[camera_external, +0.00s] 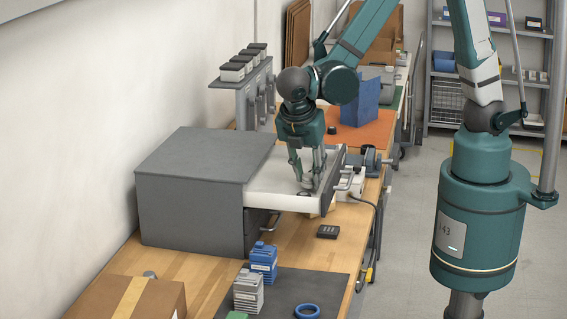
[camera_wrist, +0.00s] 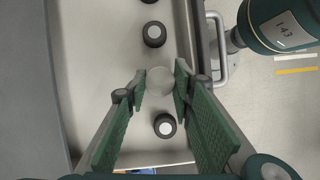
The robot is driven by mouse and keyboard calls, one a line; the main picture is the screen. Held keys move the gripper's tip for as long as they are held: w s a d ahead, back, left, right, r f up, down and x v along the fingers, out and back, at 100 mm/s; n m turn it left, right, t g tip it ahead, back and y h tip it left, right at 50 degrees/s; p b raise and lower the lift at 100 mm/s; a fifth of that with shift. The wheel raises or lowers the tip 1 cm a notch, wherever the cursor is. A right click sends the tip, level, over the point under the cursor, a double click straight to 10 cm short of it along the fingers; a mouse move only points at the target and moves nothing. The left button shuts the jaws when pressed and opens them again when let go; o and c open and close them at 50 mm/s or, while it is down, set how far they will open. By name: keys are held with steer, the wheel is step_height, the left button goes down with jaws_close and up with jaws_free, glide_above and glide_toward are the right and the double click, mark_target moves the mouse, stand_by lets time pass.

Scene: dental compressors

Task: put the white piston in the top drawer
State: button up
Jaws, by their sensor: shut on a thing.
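The top drawer (camera_external: 268,183) of the grey cabinet (camera_external: 192,190) is pulled out to the right. Its pale interior (camera_wrist: 88,60) fills much of the wrist view. My gripper (camera_external: 304,178) points down over the front part of the drawer. In the wrist view, my gripper (camera_wrist: 160,88) has its green fingers on both sides of a pale round thing, the white piston (camera_wrist: 159,80), and is shut on it. I cannot tell whether the piston touches the drawer floor.
A small black box (camera_external: 328,231) lies on the bench beside the drawer. A cardboard box (camera_external: 115,295) is at the lower left. A vise (camera_external: 371,160) stands near the drawer front.

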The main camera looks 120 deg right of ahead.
steer(key=shift+f, duration=0.45)
steer(key=shift+f, duration=0.15)
steer(key=o, duration=0.6)
steer(key=shift+r, duration=0.2)
steer(key=shift+v, duration=5.95)
